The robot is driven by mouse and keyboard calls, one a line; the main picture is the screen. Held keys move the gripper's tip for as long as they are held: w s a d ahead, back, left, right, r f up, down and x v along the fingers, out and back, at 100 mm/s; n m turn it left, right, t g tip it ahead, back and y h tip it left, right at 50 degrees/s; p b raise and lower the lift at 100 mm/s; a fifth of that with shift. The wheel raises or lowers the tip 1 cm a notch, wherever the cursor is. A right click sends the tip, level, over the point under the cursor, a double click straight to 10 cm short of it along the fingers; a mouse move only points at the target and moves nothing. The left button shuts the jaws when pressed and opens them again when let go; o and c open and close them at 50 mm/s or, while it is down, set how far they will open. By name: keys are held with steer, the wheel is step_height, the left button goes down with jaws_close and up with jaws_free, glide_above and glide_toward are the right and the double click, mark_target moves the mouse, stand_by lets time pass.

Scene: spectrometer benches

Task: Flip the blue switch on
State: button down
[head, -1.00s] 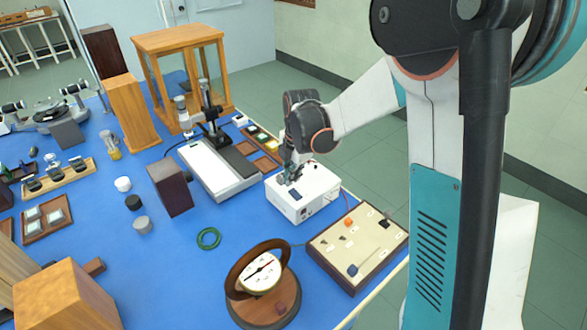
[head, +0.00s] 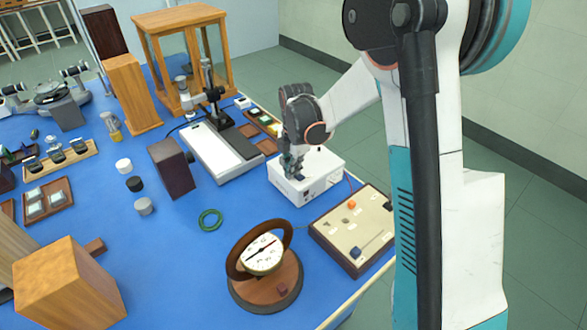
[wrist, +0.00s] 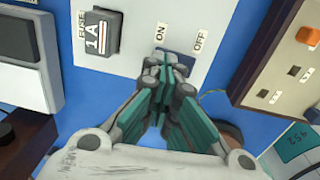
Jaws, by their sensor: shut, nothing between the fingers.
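A white box (head: 318,172) stands on the blue bench in the head view. In the wrist view its panel (wrist: 135,22) carries ON and OFF labels and a fuse holder marked 1A. My gripper (wrist: 168,66) is shut and empty, with its fingertips at the panel just below the ON and OFF labels. In the head view my gripper (head: 292,172) is at the near left part of the box.
A wood-framed board (head: 360,228) with knobs lies right of the box. A round dial instrument (head: 264,255) stands in front, with a green ring (head: 210,219) to its left. A white and grey instrument (head: 215,155) is behind left. Bare blue bench lies between.

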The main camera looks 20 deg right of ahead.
steer(key=shift+s, duration=0.1)
steer(key=shift+s+d+r, duration=0.1)
steer(key=shift+s+d, duration=0.2)
steer(key=shift+s, duration=0.35)
